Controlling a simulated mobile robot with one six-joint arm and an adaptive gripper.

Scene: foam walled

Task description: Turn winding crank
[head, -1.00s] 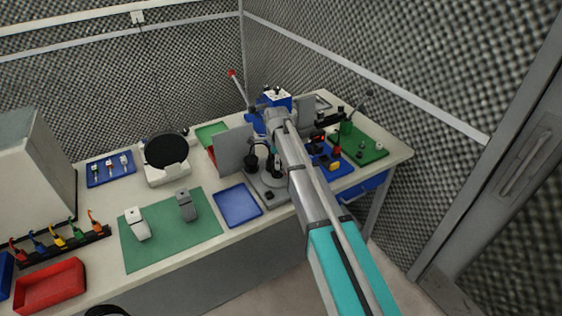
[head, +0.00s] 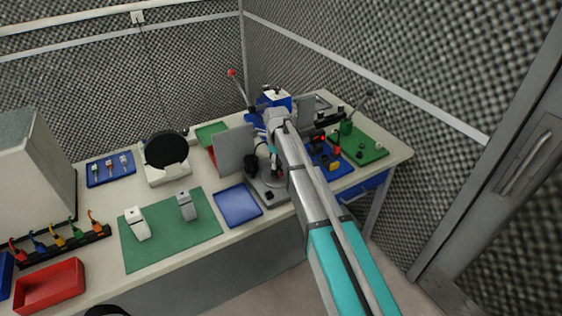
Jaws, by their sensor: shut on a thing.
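A grey-based device (head: 268,193) with a round pale top stands near the front edge of the bench, right of the blue tray. Black parts (head: 251,167) rise from its left side. My arm reaches in from the lower right and its wrist bends down over this device. My gripper (head: 274,166) is small and dark at the device, partly covered by my arm. It is shut on what appears to be the winding crank; the crank itself is mostly hidden and its angle cannot be told.
An upright grey panel (head: 234,150) stands just behind the device. A blue machine with a white top (head: 277,97) and a red-tipped lever (head: 231,73) are behind. A blue tray (head: 238,205) lies left, a green board (head: 362,148) right. Foam walls enclose the bench.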

